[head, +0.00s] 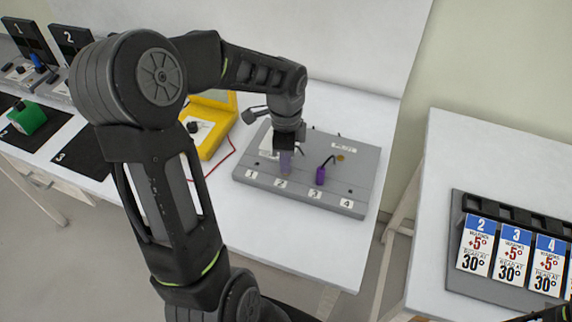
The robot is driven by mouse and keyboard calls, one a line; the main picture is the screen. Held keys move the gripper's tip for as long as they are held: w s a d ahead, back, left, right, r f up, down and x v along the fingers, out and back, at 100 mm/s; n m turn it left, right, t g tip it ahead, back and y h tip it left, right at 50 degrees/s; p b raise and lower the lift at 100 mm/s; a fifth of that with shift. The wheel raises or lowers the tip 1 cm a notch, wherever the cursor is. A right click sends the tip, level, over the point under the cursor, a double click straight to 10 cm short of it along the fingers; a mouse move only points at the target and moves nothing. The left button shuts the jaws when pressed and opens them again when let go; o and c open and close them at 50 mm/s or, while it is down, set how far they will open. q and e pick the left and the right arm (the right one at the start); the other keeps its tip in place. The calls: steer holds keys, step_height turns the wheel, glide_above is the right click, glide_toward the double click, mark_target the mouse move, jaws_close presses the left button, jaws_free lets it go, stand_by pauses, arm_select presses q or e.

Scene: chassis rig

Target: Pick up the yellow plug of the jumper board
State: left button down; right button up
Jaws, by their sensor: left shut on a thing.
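The jumper board (345,205) is a grey slab on the white table, with labels 1 to 4 along its front edge. A purple plug (320,176) with a dark lead stands on it behind label 3. A small yellow spot (340,157) lies near the board's back right; I cannot tell that it is a plug. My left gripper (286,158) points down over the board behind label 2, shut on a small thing. The fingers and blur hide its shape and colour, so I cannot tell whether it is the yellow plug. My right gripper is not in view.
A yellow case (211,140) with a red lead stands left of the board. A green block (27,117) sits on dark mats at the far left. A rack of numbered cards (508,252) lies on the right table. A gap separates the tables.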

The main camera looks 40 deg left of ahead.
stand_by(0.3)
arm_select(q)
step_height(320, 180, up, 10)
steer(key=shift+r+b, duration=0.1)
steer(key=shift+b, duration=0.45)
stand_by(1.2)
